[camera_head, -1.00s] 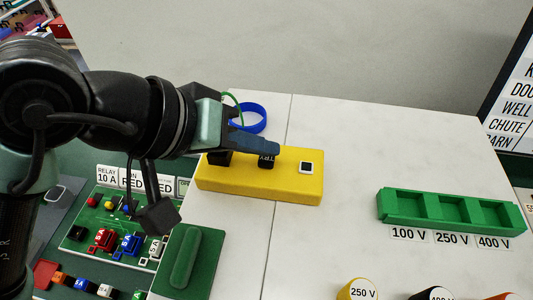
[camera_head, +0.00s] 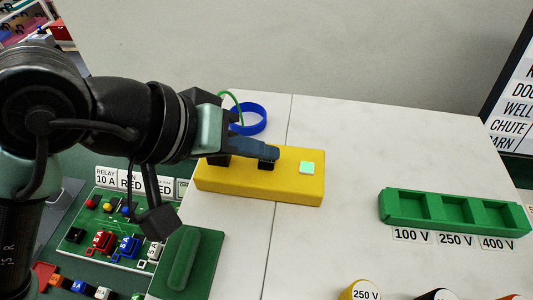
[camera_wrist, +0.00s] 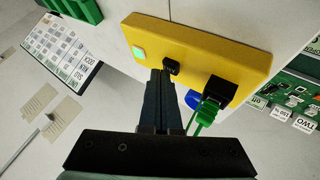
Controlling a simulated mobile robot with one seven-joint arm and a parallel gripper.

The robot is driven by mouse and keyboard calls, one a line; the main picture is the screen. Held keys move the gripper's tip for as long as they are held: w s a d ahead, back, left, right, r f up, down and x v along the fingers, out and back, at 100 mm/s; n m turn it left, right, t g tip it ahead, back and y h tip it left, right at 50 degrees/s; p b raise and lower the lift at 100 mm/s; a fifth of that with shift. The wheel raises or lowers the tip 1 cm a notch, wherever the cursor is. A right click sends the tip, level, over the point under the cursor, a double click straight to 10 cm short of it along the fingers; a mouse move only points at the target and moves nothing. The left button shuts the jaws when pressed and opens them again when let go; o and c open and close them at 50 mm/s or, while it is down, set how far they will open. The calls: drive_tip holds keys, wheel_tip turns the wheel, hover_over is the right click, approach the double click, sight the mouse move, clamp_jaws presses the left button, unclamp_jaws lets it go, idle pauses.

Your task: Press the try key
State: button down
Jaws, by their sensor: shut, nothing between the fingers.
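The yellow box (camera_head: 235,183) lies on the white table top. The black try key (camera_head: 266,165) stands on the middle of the box; in the wrist view the key (camera_wrist: 172,66) is at my fingertips. My gripper (camera_head: 274,153) is shut and empty, with its tips over the key and appearing to touch it. The fingers cover the key's top, so its label is hidden.
A black block with a green plug (camera_wrist: 205,115) sits at the other end of the box. A blue ring (camera_head: 262,121) lies behind it. A green three-slot tray (camera_head: 452,225) is at the right. A green circuit board (camera_head: 90,245) is at the left.

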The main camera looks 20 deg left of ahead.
sight(259, 165)
drive_tip(key=shift+r+p, duration=0.8)
drive_tip(key=shift+r, duration=0.05)
wheel_tip(259, 165, up, 5)
drive_tip(key=p, duration=0.4)
drive_tip(key=shift+r+p, duration=0.1)
drive_tip(key=shift+p, duration=0.2)
idle(0.6)
